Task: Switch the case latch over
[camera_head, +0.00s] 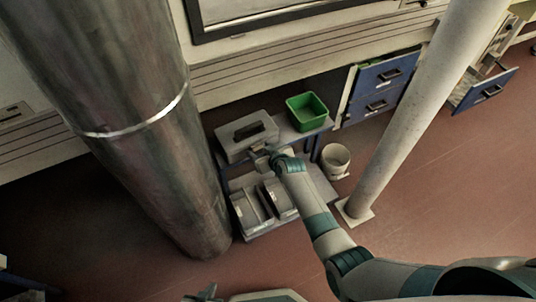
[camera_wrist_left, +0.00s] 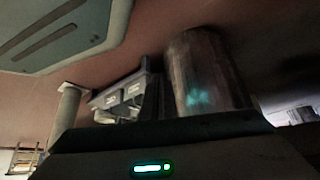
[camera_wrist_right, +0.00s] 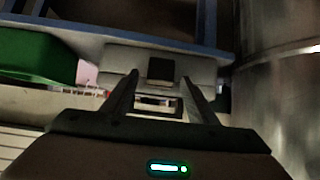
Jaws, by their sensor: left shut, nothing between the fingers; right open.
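The grey case (camera_head: 240,150) sits on the upper shelf of a blue-framed stand, with a dark handle on its lid. My right gripper (camera_head: 262,154) is at the case's near side. In the right wrist view its fingers (camera_wrist_right: 160,80) are spread apart with nothing held. A dark block, which looks like the case latch (camera_wrist_right: 161,69), shows between the fingertips on the grey case front (camera_wrist_right: 118,62). I cannot tell whether the fingers touch it or which way it is set. My left gripper (camera_head: 206,293) is shut and empty at the bottom edge, far from the case.
A green bin (camera_head: 307,112) stands right of the case. Grey trays (camera_head: 250,212) lie on the lower shelf. A white bucket (camera_head: 335,160) is on the floor. A thick metal column (camera_head: 150,140) stands close left, a pale post (camera_head: 400,110) right. Blue drawers (camera_head: 375,88) are behind.

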